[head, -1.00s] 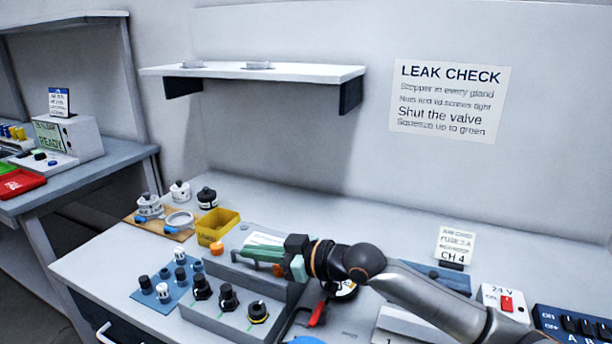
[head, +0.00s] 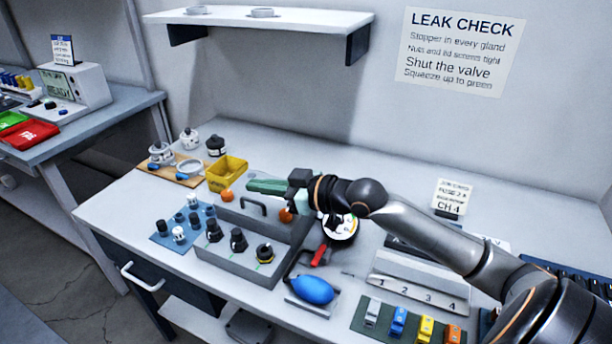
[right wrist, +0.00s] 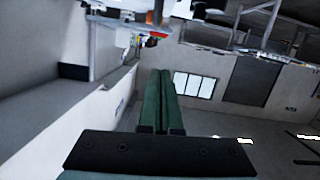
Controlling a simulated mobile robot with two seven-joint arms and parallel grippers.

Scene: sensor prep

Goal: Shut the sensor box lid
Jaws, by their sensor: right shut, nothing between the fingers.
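The sensor box (head: 232,262) is a grey box on the bench with several black glands along its front. Its grey lid (head: 275,228) shows behind the glands, with a dark arched handle (head: 253,205). I cannot tell whether the lid is fully down. My right gripper (head: 250,186) is above and behind the handle, its green fingers together and pointing left, with nothing between them. They look apart from the lid. The right wrist view shows the fingers (right wrist: 158,100) side by side; no box is clear there. My left gripper is not in view.
A wall shelf (head: 260,20) hangs above.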

